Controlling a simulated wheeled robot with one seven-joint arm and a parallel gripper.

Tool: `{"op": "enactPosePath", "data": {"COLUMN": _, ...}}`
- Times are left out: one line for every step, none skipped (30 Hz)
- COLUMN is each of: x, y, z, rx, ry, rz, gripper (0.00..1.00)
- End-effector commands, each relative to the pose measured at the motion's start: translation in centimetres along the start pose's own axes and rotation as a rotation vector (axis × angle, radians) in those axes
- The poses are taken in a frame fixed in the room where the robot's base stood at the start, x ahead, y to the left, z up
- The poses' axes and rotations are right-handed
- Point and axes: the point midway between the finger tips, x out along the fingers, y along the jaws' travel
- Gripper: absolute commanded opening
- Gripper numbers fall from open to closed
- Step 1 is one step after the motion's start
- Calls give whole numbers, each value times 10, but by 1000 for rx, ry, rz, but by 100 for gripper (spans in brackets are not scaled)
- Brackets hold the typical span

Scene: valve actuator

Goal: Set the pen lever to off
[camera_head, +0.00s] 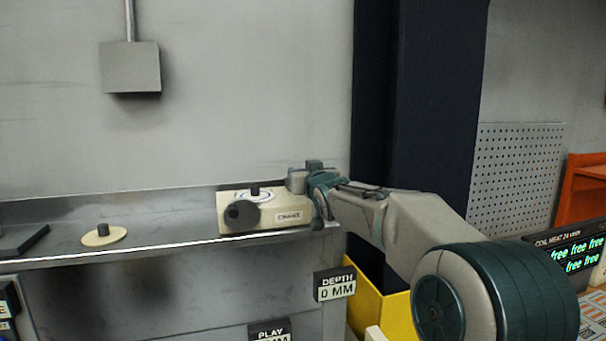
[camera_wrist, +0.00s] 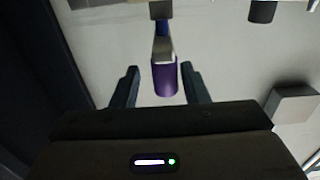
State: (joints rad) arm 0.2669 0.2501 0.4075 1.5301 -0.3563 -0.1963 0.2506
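A cream actuator box (camera_head: 285,217) with a dark round knob on its front and a dial on top sits on the metal bench. My gripper (camera_head: 300,180) is at the box's right end in the head view. In the wrist view, a purple-tipped lever (camera_wrist: 164,78), which looks like the pen lever, stands between my two fingers (camera_wrist: 162,88). Gaps show on both sides of it, so the fingers are apart and not closed on it. In the head view my gripper and arm hide the lever, and its setting cannot be read.
The metal bench (camera_head: 160,230) holds a cream disc with a dark knob (camera_head: 103,234) on the left. A grey box (camera_head: 131,67) hangs on the wall behind. A dark column (camera_head: 415,100) and a yellow bin (camera_head: 385,308) are at the bench's right end.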

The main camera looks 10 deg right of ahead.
Motion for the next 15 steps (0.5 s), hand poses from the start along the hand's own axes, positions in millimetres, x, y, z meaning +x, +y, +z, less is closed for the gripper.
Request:
{"op": "enactPosePath", "data": {"x": 0, "y": -1, "z": 0, "rx": 0, "ry": 0, "rz": -2, "gripper": 41}}
{"op": "enactPosePath", "data": {"x": 0, "y": -2, "z": 0, "rx": 0, "ry": -1, "rz": -3, "gripper": 41}}
{"op": "enactPosePath", "data": {"x": 0, "y": -2, "z": 0, "rx": 0, "ry": -1, "rz": -3, "gripper": 41}}
{"op": "enactPosePath", "data": {"x": 0, "y": -2, "z": 0, "rx": 1, "ry": -1, "rz": -3, "gripper": 41}}
{"op": "enactPosePath", "data": {"x": -1, "y": -2, "z": 0, "rx": 1, "ry": -1, "rz": -3, "gripper": 41}}
{"op": "enactPosePath", "data": {"x": -2, "y": -2, "z": 0, "rx": 1, "ry": 0, "rz": -3, "gripper": 41}}
{"op": "enactPosePath", "data": {"x": -3, "y": -2, "z": 0, "rx": 1, "ry": 0, "rz": -2, "gripper": 41}}
{"op": "enactPosePath", "data": {"x": -5, "y": -1, "z": 0, "rx": 0, "ry": 1, "rz": -2, "gripper": 41}}
{"op": "enactPosePath", "data": {"x": -9, "y": 0, "z": 0, "rx": -1, "ry": 1, "rz": -1, "gripper": 41}}
{"op": "enactPosePath", "data": {"x": -12, "y": 0, "z": 0, "rx": -1, "ry": 0, "rz": -1, "gripper": 41}}
{"op": "enactPosePath", "data": {"x": -16, "y": 0, "z": 0, "rx": 0, "ry": 0, "rz": 0, "gripper": 41}}
{"op": "enactPosePath", "data": {"x": -22, "y": 1, "z": 0, "rx": -1, "ry": 1, "rz": 2, "gripper": 41}}
{"op": "enactPosePath", "data": {"x": -26, "y": 1, "z": 1, "rx": -2, "ry": 0, "rz": 2, "gripper": 41}}
{"op": "enactPosePath", "data": {"x": -31, "y": 0, "z": 1, "rx": -3, "ry": 0, "rz": 2, "gripper": 41}}
{"op": "enactPosePath", "data": {"x": -38, "y": 1, "z": -1, "rx": -3, "ry": 1, "rz": 3, "gripper": 41}}
